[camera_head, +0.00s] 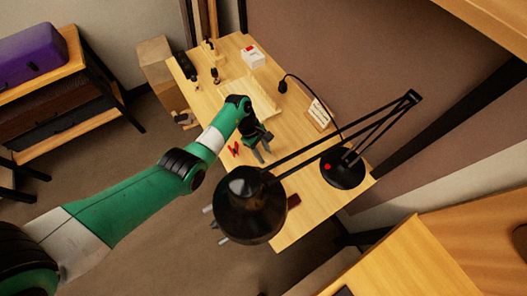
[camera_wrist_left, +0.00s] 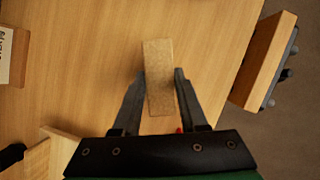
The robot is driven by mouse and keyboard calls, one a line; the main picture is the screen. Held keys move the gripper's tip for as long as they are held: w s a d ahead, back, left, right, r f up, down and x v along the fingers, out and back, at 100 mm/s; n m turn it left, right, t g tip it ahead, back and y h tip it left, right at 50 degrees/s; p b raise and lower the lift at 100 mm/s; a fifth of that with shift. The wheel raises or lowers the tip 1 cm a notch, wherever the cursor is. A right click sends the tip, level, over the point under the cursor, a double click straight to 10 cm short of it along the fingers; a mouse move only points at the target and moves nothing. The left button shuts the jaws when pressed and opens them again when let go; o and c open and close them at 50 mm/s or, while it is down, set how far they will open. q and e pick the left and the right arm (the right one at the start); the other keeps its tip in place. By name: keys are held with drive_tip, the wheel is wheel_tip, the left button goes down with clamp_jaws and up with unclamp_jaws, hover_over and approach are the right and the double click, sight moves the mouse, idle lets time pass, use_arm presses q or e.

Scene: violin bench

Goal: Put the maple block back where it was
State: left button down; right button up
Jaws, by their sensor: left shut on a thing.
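The maple block (camera_wrist_left: 159,60) is a pale, oblong wooden piece in the left wrist view. It sits between the two fingers of my left gripper (camera_wrist_left: 159,82), which is shut on it. In the head view my left gripper (camera_head: 262,150) is over the middle of the workbench (camera_head: 285,222), fingers pointing down. The block cannot be made out there. I cannot tell whether the block touches the bench top. My right gripper is not in view.
A black desk lamp (camera_head: 250,205) stands on the bench, its shade and arms covering part of the near end. A card in a wooden holder (camera_head: 319,114) stands by the wall side. A white box (camera_head: 252,57) is at the far end. A wooden tool rack (camera_wrist_left: 263,60) is at the bench edge.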

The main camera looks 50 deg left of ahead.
use_arm(q)
drive_tip(key=shift+c, duration=2.2)
unclamp_jaws()
drive_tip(key=shift+r+p, duration=0.15)
drive_tip(key=shift+p, duration=0.15)
drive_tip(key=p+v, duration=0.3)
drive_tip(key=v, duration=0.9)
drive_tip(key=shift+p, duration=0.3)
drive_tip(key=shift+a, duration=0.1)
